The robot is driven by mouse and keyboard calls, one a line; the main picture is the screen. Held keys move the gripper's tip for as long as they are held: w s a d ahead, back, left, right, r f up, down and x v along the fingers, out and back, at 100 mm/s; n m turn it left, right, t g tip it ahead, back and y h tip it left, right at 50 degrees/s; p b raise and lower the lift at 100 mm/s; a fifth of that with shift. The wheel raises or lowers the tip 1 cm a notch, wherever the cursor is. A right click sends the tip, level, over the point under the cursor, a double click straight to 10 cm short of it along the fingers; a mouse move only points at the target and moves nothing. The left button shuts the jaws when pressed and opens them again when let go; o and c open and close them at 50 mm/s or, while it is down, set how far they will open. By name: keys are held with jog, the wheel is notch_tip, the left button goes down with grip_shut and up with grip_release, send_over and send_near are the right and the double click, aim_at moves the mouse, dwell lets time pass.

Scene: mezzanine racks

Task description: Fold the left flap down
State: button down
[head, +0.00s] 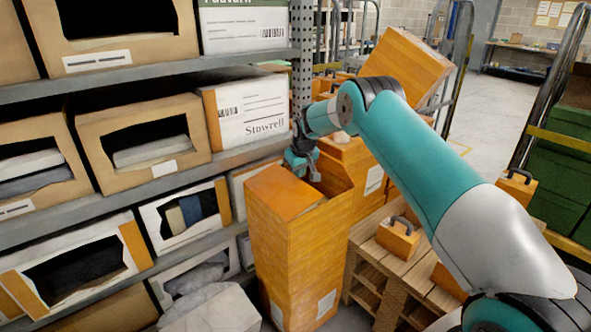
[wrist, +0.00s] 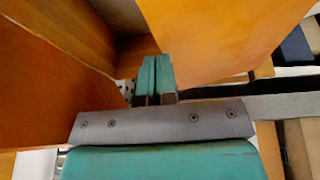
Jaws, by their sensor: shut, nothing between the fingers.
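A tall orange box (head: 283,262) stands on the floor beside the shelf rack. In the head view a flap (head: 280,195) lies at its top left, sloping across part of the opening; whether it lies fully flat I cannot tell. The top right side shows a darker gap into the box. My gripper (head: 303,165) is at the back of the box top, behind the flap's far edge. In the wrist view my gripper's fingers (wrist: 155,75) are together and empty, close beside a smooth orange panel (wrist: 215,35). Contact between them is unclear.
The metal rack with cartons, including a white-fronted carton (head: 250,113), stands close on the left. Another orange box (head: 352,155) is just behind. A wooden pallet with an orange toolbox (head: 398,238) stands at right. Open floor (head: 480,115) lies farther back.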

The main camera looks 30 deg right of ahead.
jog(key=shift+w+d+f+b, duration=0.15)
jog(key=shift+f+b, duration=0.1)
jog(key=shift+f, duration=0.25)
jog(key=shift+s+d+f+b, duration=0.15)
jog(key=shift+f+b, duration=0.1)
jog(key=shift+f, duration=0.25)
jog(key=shift+w+d+f+b, duration=0.15)
jog(key=shift+f+b, duration=0.1)
jog(key=shift+f, duration=0.35)
jog(key=d+v, duration=0.1)
jog(key=v, duration=1.7)
jog(key=s+a+r+n+y+p, duration=0.1)
jog(key=s+a+r+p, duration=0.1)
jog(key=s+a+r, duration=0.55)
jog(key=s+a+r+n+g+y+p, duration=0.1)
jog(key=s+a+r+n+p, duration=0.2)
jog(key=s+a, duration=0.55)
jog(key=s+a+r+g+y+p, duration=0.15)
jog(key=s+a+r, duration=0.4)
jog(key=s, duration=0.55)
jog(key=s+a+n+g+y+p, duration=0.1)
jog(key=s+a+p, duration=0.1)
jog(key=s, duration=1.4)
jog(key=shift+s+a+f+n+p, duration=0.3)
jog(key=shift+a+n+p, duration=0.1)
jog(key=shift+a, duration=0.35)
